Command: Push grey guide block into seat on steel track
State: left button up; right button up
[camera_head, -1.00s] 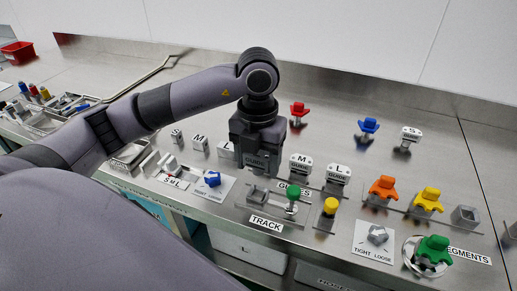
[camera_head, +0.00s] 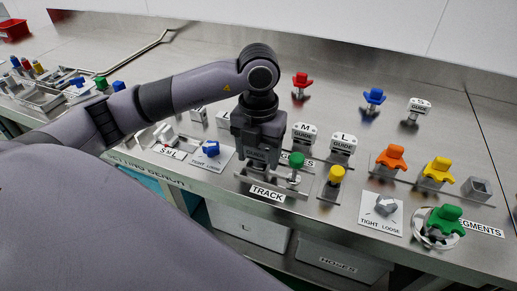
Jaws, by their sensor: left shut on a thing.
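My left gripper (camera_head: 256,146) reaches in from the left with its jaws pointing down, shut on the grey guide block (camera_head: 257,156). The gripper is over the left part of the steel track (camera_head: 248,178), just behind the TRACK label. The seat is hidden under the block and jaws, so I cannot tell whether the block touches it. A green knob (camera_head: 296,159) stands right of the jaws. My right gripper is not in view.
White M (camera_head: 304,134) and L (camera_head: 342,145) guides stand close on the right, with a yellow knob (camera_head: 336,174) in front. A blue knob (camera_head: 210,148) on a TIGHT LOOSE plate lies left. Orange (camera_head: 391,157), yellow and green pieces stand farther right.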

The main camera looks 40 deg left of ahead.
pick_arm(q)
jog(key=shift+f, duration=0.6)
jog(key=shift+b, duration=0.3)
jog(key=o, duration=1.1)
jog(key=shift+o, duration=0.2)
notch_tip(320, 180, up, 7)
jog(key=shift+r, duration=0.1)
